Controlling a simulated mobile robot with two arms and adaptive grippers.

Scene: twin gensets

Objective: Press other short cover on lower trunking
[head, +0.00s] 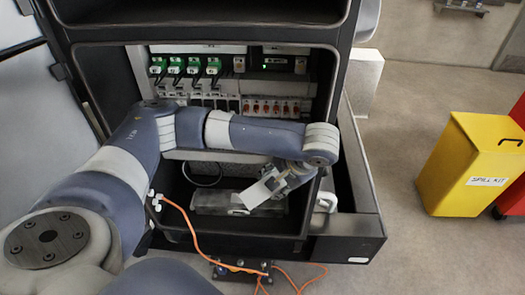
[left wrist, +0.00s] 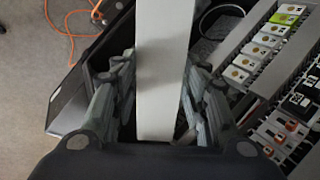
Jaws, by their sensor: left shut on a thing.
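My left gripper (head: 277,187) is shut on a white short cover (head: 256,195), held tilted in the lower part of the open cabinet. In the left wrist view the white cover (left wrist: 162,65) runs as a flat strip between the two fingers of the left gripper (left wrist: 158,90). A pale horizontal strip (head: 190,155), perhaps the lower trunking, shows just under my left forearm, which hides much of it. The cover is apart from this strip in the head view. My right gripper is in neither view.
Green-topped connectors (head: 195,67) and a row of red-marked terminals (head: 272,107) sit above my arm. Orange cables (head: 185,215) hang over the cabinet's front. A grey box (head: 215,200) lies at the cabinet bottom. A yellow spill kit bin (head: 460,165) stands right on open floor.

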